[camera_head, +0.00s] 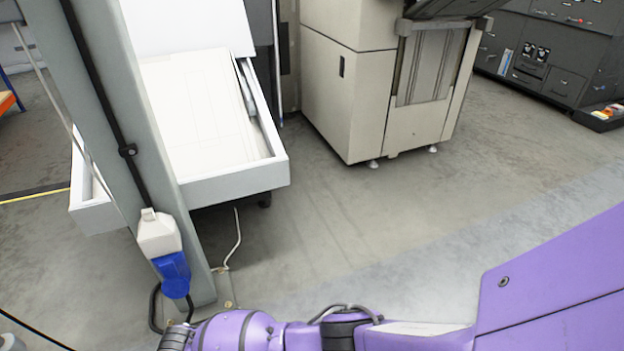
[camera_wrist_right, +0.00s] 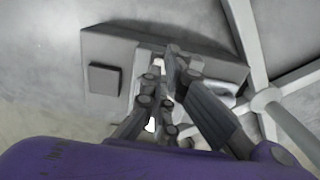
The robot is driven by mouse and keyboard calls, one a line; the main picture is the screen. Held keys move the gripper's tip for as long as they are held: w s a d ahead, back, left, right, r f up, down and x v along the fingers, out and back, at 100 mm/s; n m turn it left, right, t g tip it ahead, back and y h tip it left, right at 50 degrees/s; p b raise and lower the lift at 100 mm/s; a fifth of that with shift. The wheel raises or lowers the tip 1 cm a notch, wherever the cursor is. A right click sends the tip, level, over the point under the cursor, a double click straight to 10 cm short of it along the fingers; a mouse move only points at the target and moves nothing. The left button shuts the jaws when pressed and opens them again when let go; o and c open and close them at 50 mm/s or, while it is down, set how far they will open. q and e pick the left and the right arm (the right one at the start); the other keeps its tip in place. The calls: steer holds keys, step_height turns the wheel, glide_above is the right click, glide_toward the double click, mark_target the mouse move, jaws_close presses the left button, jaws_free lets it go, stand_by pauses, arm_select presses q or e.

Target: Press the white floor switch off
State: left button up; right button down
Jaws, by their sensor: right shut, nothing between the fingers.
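In the right wrist view a pale grey-white box (camera_wrist_right: 210,62) with a dark square pad (camera_wrist_right: 103,79) lies against a grey surface. It may be the floor switch, but the picture is too dim to be sure. My right gripper (camera_wrist_right: 172,58) is shut and empty. Its fingertips overlap the middle of the box, to the right of the pad; I cannot tell whether they touch it. The fingers hide part of the box. In the head view my purple right arm crosses the bottom, with its gripper out of frame. No floor switch is recognisable there. My left gripper is not in view.
A grey column (camera_head: 115,110) carries a white-and-blue plug connector (camera_head: 165,245). A white cable (camera_head: 237,240) runs down to the floor. A white tray-like unit (camera_head: 235,187) and a beige machine (camera_head: 345,90) stand behind. Pale bars (camera_wrist_right: 248,45) cross the wrist view's right side. Floor at centre right is clear.

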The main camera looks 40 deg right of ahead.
steer(key=shift+w, duration=0.15)
steer(key=shift+f, duration=0.3)
steer(key=shift+f+b, duration=0.3)
steer(key=shift+b, duration=0.1)
